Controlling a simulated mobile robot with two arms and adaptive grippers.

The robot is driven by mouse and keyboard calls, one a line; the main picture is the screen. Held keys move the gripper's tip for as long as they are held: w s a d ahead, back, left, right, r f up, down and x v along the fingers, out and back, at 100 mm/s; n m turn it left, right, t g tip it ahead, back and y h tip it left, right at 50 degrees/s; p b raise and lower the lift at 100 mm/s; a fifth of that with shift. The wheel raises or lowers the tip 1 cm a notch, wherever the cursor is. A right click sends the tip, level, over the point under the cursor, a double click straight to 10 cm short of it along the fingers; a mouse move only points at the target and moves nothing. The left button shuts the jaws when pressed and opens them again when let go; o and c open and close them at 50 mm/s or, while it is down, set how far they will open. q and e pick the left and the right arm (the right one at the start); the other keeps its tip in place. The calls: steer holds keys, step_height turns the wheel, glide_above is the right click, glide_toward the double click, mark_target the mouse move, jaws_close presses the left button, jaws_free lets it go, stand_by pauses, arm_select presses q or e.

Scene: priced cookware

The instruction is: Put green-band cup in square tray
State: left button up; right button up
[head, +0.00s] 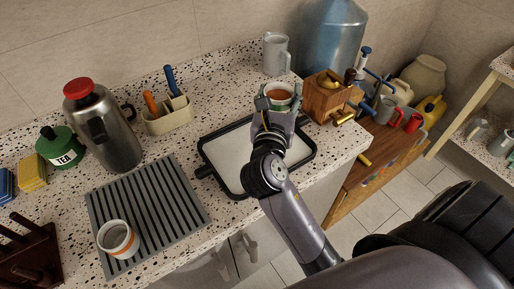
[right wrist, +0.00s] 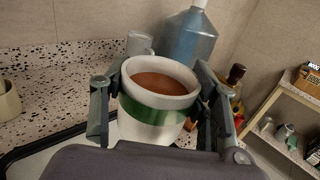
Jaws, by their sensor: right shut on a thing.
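The green-band cup (right wrist: 158,112) is white with a green band and a brown inside. My right gripper (head: 280,100) is shut on it, with one finger on each side; the gripper also shows in the right wrist view (right wrist: 155,82). The cup looks upright or nearly so. In the head view the cup (head: 280,91) appears at the far right part of the square tray. Its base is hidden, so I cannot tell its height. The tray has a black rim (head: 222,131) and pale floor (head: 222,153), partly covered by my right arm. My left gripper is not in view.
A wooden box (head: 322,101) stands close right of the cup. A grey mug (head: 275,55) and large blue jug (head: 331,38) are behind. An orange-band cup (head: 117,239) sits on the ribbed grey mat (head: 150,215). A flask (head: 105,125) and caddy (head: 168,116) stand left.

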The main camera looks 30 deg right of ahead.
steer(key=w+d+r+m+g+h, duration=0.2)
steer(key=w+r+m+g+h, duration=0.1)
steer(key=r, duration=0.2)
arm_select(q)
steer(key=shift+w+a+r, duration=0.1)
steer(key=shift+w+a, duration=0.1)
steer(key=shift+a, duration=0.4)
arm_select(e)
steer(key=shift+g+h, duration=0.3)
steer(key=shift+g, duration=0.2)
steer(key=shift+w+d+f, duration=0.1)
steer(key=shift+w+f, duration=0.05)
steer(key=shift+f, duration=3.15)
steer(key=shift+w+a+f, duration=0.1)
steer(key=shift+w+f, duration=0.1)
steer(key=shift+f, duration=3.05)
steer(key=shift+w+d+f, duration=0.1)
steer(key=shift+w+f, duration=0.05)
steer(key=shift+f, duration=3.15)
steer(key=shift+f, duration=0.15)
steer(key=o, duration=1.4)
steer(key=shift+o, duration=0.2)
